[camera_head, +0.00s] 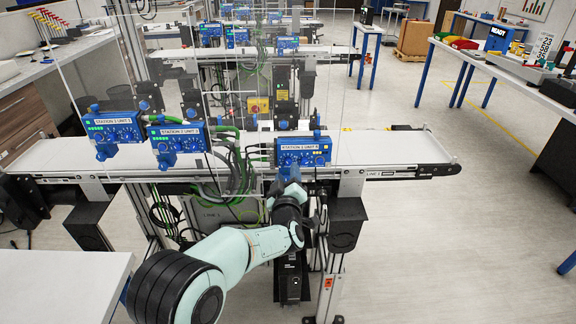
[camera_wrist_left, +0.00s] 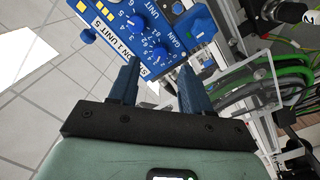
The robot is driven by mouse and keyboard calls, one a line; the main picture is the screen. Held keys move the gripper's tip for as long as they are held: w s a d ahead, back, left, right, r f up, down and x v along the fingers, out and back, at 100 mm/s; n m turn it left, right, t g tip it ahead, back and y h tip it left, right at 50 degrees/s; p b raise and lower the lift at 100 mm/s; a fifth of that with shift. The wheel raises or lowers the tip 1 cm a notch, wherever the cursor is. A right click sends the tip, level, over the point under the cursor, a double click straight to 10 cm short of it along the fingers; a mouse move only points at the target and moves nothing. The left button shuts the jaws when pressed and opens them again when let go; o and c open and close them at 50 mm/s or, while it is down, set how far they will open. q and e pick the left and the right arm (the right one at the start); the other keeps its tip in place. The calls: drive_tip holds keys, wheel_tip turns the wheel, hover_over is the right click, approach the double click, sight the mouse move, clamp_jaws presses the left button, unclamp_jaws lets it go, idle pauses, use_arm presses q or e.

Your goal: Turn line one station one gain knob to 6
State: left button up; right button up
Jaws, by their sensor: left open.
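The blue control box (camera_head: 302,152) labelled station 1 stands at the front edge of the near conveyor in the head view. In the left wrist view its face (camera_wrist_left: 112,48) fills the top, with several blue knobs. The word GAIN is printed between a larger knob (camera_wrist_left: 200,28) and a smaller knob (camera_wrist_left: 160,54); I cannot tell surely which it names, and the pointer setting is too small to read. My left gripper (camera_wrist_left: 158,70) is open, its two dark blue fingers apart just short of the box. In the head view the left gripper (camera_head: 293,177) is just below the box. My right gripper is not in view.
Two similar blue boxes, station 2 (camera_head: 178,138) and station 3 (camera_head: 113,128), stand to the left on the same line. The conveyor belt (camera_head: 385,147) runs behind them. Green cables (camera_wrist_left: 292,78) hang beside the box.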

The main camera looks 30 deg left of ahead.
sight(288, 163)
use_arm(q)
drive_tip(key=shift+p+x, duration=0.35)
drive_tip(key=shift+x, duration=1.9)
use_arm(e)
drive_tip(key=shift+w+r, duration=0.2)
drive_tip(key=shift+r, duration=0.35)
use_arm(q)
drive_tip(key=shift+c, duration=0.3)
clamp_jaws()
drive_tip(key=m+p, duration=0.1)
drive_tip(key=m, duration=0.3)
drive_tip(key=shift+r+p, duration=0.1)
drive_tip(key=shift+p, duration=0.25)
drive_tip(key=m+p, duration=0.2)
drive_tip(key=m, duration=0.3)
drive_tip(key=shift+d+m+g, duration=0.1)
drive_tip(key=shift+m+g, duration=0.2)
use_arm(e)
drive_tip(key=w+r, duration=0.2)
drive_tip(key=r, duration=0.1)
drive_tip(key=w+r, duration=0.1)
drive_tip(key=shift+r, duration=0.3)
